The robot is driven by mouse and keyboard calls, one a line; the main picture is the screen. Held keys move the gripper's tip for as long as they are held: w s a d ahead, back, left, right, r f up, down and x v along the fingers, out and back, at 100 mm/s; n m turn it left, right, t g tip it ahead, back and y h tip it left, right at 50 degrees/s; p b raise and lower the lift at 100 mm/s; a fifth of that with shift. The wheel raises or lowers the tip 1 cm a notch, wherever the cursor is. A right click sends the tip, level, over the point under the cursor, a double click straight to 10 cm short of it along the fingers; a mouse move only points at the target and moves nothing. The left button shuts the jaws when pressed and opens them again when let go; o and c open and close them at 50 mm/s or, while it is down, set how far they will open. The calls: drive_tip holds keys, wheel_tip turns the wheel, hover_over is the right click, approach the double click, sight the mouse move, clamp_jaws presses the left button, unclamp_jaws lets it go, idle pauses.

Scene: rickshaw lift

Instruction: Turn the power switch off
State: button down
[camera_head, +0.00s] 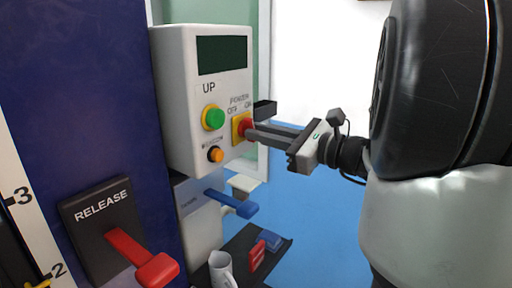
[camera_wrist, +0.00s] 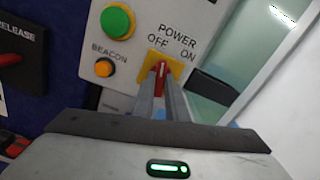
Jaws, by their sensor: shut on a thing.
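The power switch (camera_head: 245,126) is a red knob on a yellow plate, at the right side of the white control box (camera_head: 172,100). The labels OFF and ON stand above it. In the wrist view the red knob (camera_wrist: 160,68) sits between my fingertips and stands about upright. My gripper (camera_head: 252,132) reaches in from the right in the head view. Its two fingers are shut on the knob and hide part of it. In the wrist view my gripper (camera_wrist: 160,82) points up at the box.
A green UP button (camera_head: 213,117) and an orange beacon button (camera_head: 215,155) are left of the switch. A red release lever (camera_head: 140,257) juts out at lower left.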

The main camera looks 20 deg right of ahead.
drive_tip(key=shift+f+n+b, duration=0.1)
drive_tip(key=shift+n+b, duration=2.2)
drive_tip(key=shift+b, duration=0.35)
drive_tip(key=c, duration=1.8)
unclamp_jaws()
drive_tip(key=shift+o, duration=0.2)
drive_tip(key=v, duration=1.7)
drive_tip(key=shift+s+p, duration=0.2)
drive_tip(key=shift+p, duration=0.15)
